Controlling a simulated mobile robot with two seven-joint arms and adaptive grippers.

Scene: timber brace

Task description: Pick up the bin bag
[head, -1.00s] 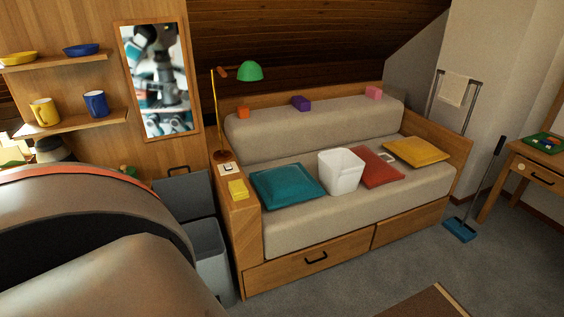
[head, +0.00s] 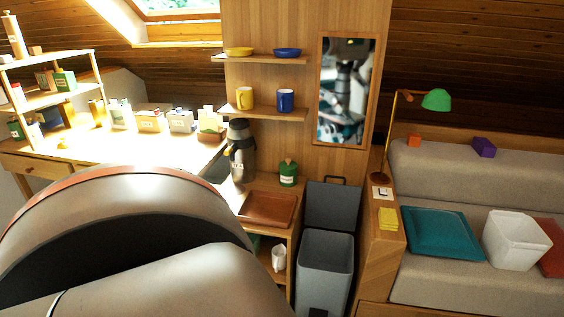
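I cannot make out a bin bag anywhere in the head view. A tall grey bin (head: 325,275) stands on the floor between the shelf unit and the sofa, with its dark grey lid (head: 332,206) raised behind it. Its inside is partly visible, and I cannot tell whether a bag lines it. A white open-topped container (head: 514,242) sits on the sofa seat. Neither of my grippers is in view. A large part of my own arm fills the lower left and hides what lies behind it.
The sofa (head: 440,190) with a teal cushion (head: 442,232) is at the right. A low shelf unit holds a brown tray (head: 268,209), a flask (head: 241,155) and a green jar (head: 288,173). A bright desk (head: 165,150) with several boxes is at the left.

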